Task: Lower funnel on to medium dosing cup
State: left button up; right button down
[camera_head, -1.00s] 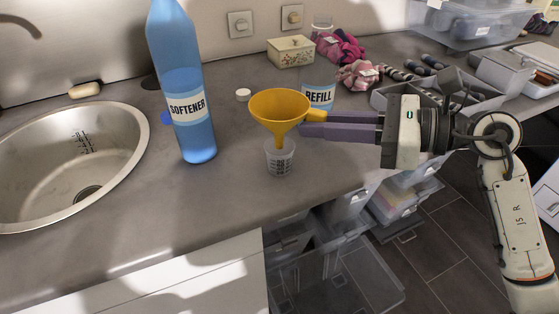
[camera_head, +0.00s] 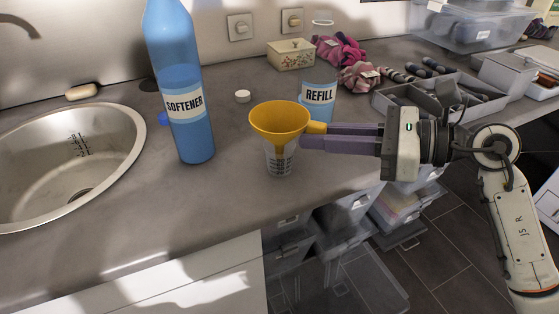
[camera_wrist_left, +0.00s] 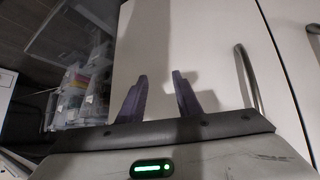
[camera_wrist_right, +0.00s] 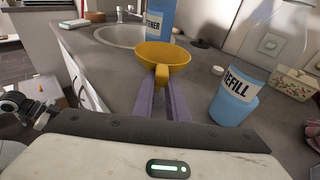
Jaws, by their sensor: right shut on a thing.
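The yellow funnel (camera_head: 280,117) is upright, with its lower part inside the clear dosing cup (camera_head: 279,163) that stands on the counter. In the head view the cup's markings show below the funnel; whether the rim bears the funnel's weight I cannot tell. My right gripper (camera_head: 308,136) is shut on the funnel's handle tab from the right. My left gripper (camera_wrist_left: 159,90) is open and empty in the left wrist view, in front of white cabinet fronts.
A blue softener bottle (camera_head: 188,115) stands left of the cup. A refill bottle (camera_head: 318,97) stands close behind the right fingers. A white cap (camera_head: 242,96) lies behind the funnel. The sink (camera_head: 55,160) is at left; the counter's front edge is near the cup.

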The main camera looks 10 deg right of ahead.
jog(key=shift+f+b, duration=0.6)
jog(key=shift+f, duration=0.15)
jog(key=shift+f, duration=0.2)
jog(key=c, duration=1.7)
grip_release()
jog(key=shift+o, duration=0.2)
jog(key=shift+d, duration=0.1)
